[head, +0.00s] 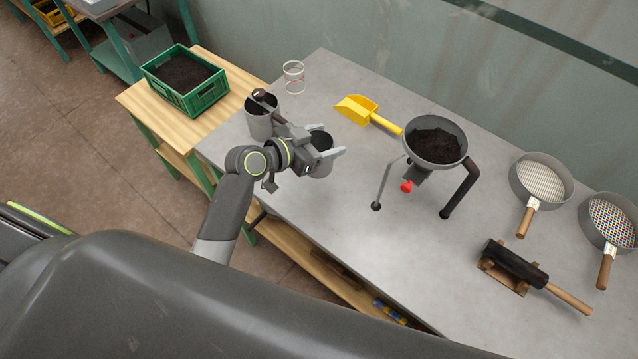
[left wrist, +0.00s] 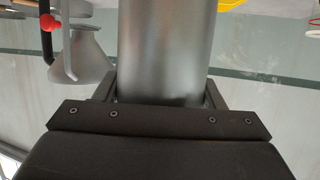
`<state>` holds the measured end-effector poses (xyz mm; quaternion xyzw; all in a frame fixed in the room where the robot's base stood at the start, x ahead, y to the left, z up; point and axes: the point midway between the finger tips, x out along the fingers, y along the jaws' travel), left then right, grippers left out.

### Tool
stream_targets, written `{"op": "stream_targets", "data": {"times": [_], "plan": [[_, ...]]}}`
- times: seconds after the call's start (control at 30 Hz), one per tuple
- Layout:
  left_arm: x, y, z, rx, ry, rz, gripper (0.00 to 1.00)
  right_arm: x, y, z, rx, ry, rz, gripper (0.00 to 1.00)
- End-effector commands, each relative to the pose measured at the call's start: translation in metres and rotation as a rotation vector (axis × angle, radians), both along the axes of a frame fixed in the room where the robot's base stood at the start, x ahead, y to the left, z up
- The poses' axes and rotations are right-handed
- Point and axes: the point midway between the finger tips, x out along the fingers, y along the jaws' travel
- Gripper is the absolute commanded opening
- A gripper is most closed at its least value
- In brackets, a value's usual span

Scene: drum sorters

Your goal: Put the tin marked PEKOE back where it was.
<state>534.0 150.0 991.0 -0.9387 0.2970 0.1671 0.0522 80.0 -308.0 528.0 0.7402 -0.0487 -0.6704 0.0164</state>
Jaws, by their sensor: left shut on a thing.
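My left gripper (head: 328,160) is shut on a plain grey cylindrical tin (head: 319,170) with a dark open top, over the left part of the grey table. The tin's smooth grey wall (left wrist: 165,50) fills the middle of the left wrist view between the fingers. No marking shows on it, so I cannot tell whether it is the PEKOE tin. I cannot tell whether its base touches the table. A second grey tin (head: 259,127) stands behind my left wrist, partly hidden, with a dark tool-like shape over its mouth. My right gripper is not in view.
A funnel (head: 425,155) of dark soil stands on legs with a red knob beneath. A yellow scoop (head: 358,110), a clear ringed cup (head: 294,78), two sieves (head: 540,182) and a black mallet (head: 515,264) lie around. A green crate (head: 195,107) stands left. The table's middle front is clear.

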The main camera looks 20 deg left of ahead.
Motion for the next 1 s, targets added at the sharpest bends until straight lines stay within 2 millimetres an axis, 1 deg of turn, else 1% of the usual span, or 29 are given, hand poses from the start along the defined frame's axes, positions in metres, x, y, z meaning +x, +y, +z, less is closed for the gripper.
{"op": "stream_targets", "data": {"times": [0.07,0.3,0.53,0.7,0.8,1.0], "plan": [[0.002,-0.003,-0.007,-0.002,0.003,0.003,0.38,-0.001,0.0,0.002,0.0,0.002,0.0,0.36],[0.001,-0.004,-0.048,-0.001,0.003,0.004,0.38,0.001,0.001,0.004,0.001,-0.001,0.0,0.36],[0.002,-0.004,-0.067,-0.001,0.0,0.004,0.38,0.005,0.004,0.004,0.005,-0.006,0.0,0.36],[0.001,-0.004,-0.091,-0.001,0.003,0.003,0.38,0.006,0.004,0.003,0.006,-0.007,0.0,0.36],[0.002,-0.003,-0.1,0.0,0.0,0.004,0.38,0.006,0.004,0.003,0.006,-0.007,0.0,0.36],[0.002,-0.003,-0.102,0.0,-0.001,0.004,0.38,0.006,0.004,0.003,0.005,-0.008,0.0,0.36]]}}
